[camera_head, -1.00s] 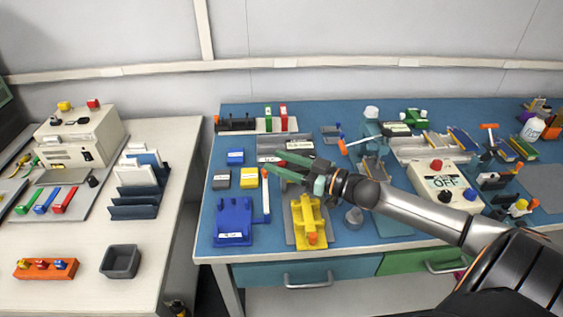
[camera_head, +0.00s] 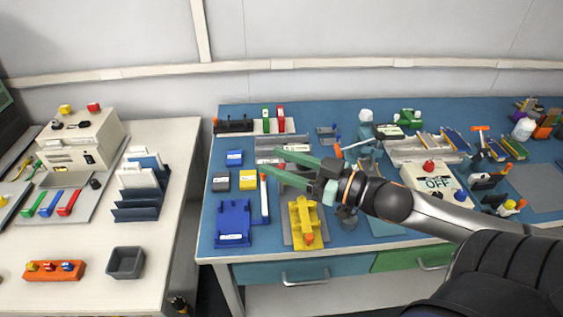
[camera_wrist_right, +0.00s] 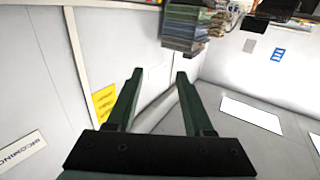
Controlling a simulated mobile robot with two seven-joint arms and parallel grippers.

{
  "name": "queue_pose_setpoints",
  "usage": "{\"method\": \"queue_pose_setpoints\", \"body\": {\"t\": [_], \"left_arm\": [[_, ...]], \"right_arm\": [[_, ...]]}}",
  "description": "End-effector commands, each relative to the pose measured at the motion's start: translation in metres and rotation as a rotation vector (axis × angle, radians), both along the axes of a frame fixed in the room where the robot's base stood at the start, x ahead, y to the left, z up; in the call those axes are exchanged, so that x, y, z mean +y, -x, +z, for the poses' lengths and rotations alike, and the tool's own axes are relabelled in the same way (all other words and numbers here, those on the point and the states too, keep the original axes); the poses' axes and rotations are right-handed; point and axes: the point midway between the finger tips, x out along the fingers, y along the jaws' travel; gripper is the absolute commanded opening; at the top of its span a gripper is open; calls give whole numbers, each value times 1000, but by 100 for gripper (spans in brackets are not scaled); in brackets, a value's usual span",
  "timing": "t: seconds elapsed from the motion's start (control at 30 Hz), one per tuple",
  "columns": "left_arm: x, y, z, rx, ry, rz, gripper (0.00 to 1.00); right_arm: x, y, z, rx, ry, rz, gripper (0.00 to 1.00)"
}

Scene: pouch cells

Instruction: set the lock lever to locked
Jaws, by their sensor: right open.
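My left gripper is not in view.
Yellow (camera_head: 248,180) and dark (camera_head: 221,182) blocks lie left of the lever. A control box marked OFF (camera_head: 437,182) stands at the right. A white table (camera_head: 85,290) at the left holds a grey bin (camera_head: 126,262). The right wrist view shows mostly walls.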

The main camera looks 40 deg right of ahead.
Motion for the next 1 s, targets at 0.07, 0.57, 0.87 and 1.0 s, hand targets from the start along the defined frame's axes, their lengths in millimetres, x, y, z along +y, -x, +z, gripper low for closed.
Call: {"method": "queue_pose_setpoints", "body": {"t": [0.07, 0.57, 0.87, 1.0], "left_arm": [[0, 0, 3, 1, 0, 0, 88], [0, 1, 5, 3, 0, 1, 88], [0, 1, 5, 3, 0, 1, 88], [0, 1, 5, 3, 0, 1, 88]], "right_arm": [[6, 10, 6, 2, -2, 0, 52], [17, 26, 14, -1, 0, -1, 52], [17, 25, 14, -1, 0, -1, 52], [17, 25, 14, -1, 0, -1, 52]]}}
